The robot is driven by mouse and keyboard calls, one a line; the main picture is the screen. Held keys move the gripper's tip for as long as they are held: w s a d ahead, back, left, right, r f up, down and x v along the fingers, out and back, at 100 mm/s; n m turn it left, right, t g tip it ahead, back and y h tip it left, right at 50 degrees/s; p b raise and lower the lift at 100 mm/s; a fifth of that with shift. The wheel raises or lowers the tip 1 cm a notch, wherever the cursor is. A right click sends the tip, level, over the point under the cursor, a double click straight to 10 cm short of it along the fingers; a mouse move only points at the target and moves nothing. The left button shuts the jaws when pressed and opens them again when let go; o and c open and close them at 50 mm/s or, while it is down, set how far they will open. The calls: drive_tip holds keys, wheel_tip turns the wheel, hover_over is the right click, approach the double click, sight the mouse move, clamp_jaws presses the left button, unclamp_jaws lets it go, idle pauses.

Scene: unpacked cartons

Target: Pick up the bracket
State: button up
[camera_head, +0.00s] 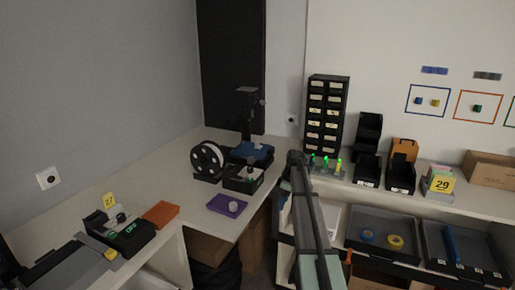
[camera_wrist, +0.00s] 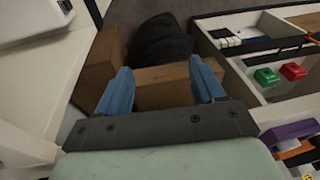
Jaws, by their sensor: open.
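No bracket can be made out for certain in either view. In the wrist view, my gripper (camera_wrist: 160,68) has two blue fingers spread apart with nothing held between them. It is above floor-level cardboard boxes (camera_wrist: 166,88) and a dark bag (camera_wrist: 160,42). Purple (camera_wrist: 285,132) and orange (camera_wrist: 296,150) pieces show at the lower right of that view, away from the fingers; I cannot tell what they are. In the head view my arm crosses the middle, and the gripper's fingers cannot be made out.
In the head view, a purple tray (camera_head: 222,208) and a white-black spool (camera_head: 207,160) are on the left bench. A drawer cabinet (camera_head: 327,115) stands at the back. Open grey drawers (camera_head: 383,215) are at right. In the wrist view, green (camera_wrist: 266,77) and red (camera_wrist: 292,71) blocks lie in a compartment.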

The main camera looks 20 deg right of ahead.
drive_tip(key=w+d+r+t, duration=0.1)
drive_tip(key=w+d+r, duration=0.2)
drive_tip(key=w+r, duration=0.35)
drive_tip(key=w+d+r, duration=0.2)
drive_tip(key=w+r, duration=0.3)
drive_tip(key=r, duration=0.3)
drive_tip(key=t, duration=0.2)
approach(257, 141)
wheel_tip(257, 141, down, 3)
drive_tip(key=shift+d+y, duration=0.1)
drive_tip(key=shift+y, duration=0.3)
drive_tip(key=shift+a+x, duration=0.15)
drive_tip(key=shift+x, duration=1.35)
drive_tip(key=shift+a+x, duration=0.1)
drive_tip(key=shift+x, duration=1.4)
drive_tip(key=shift+w+r, duration=0.15)
drive_tip(key=shift+w, duration=0.05)
drive_tip(key=shift+c, duration=0.2)
drive_tip(key=c, duration=1.1)
